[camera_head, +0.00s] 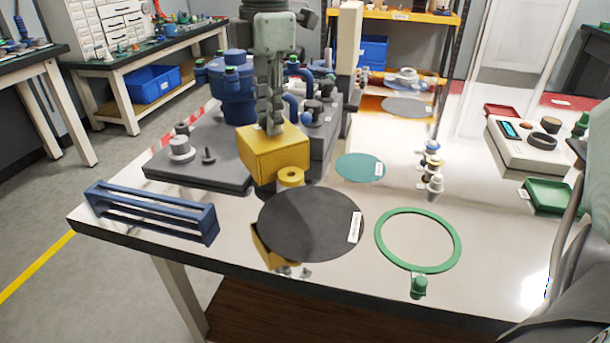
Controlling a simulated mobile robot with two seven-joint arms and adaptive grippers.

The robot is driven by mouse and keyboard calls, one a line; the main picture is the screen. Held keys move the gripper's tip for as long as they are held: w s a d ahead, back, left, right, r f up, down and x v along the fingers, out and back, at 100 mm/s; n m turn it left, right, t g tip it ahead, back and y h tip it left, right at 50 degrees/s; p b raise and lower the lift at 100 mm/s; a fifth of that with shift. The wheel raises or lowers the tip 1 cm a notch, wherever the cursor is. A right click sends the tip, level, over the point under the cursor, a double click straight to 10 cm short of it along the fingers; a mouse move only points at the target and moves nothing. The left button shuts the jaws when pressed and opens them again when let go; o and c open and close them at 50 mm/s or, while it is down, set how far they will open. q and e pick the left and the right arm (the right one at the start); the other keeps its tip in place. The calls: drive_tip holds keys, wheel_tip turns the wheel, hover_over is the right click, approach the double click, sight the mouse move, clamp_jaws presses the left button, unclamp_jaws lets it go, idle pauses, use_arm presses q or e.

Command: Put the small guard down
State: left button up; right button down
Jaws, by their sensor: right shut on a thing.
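My right gripper (270,130) points straight down in the middle of the view, shut on the small guard. The small guard (272,158) is a yellow box-shaped part. It appears to be held above the table, with a yellow reflection lower down on the glossy top. It hides part of the test rig (205,172) behind it, a dark grey base with a blue housing. A round yellow piece with a hole (290,177) shows at its lower right; I cannot tell if it belongs to the guard. My left gripper is not in view.
A black disc (312,222), a green ring (418,238) and a teal disc (360,166) lie on the white table (480,285). A blue rack (150,210) stands at the front left. A green tray (551,196) and control box (530,135) are at right. Clear table lies between ring and tray.

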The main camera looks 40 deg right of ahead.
sight(284, 158)
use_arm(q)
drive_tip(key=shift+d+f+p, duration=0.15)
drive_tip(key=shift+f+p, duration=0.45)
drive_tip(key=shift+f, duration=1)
use_arm(e)
drive_tip(key=s+d+f, duration=0.2)
drive_tip(key=s+f, duration=0.4)
drive_tip(key=f, duration=0.2)
drive_tip(key=shift+d, duration=0.25)
drive_tip(key=shift+s+f, duration=0.1)
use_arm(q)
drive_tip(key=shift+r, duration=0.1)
use_arm(e)
drive_tip(key=c, duration=1.5)
unclamp_jaws()
drive_tip(key=shift+o, duration=0.9)
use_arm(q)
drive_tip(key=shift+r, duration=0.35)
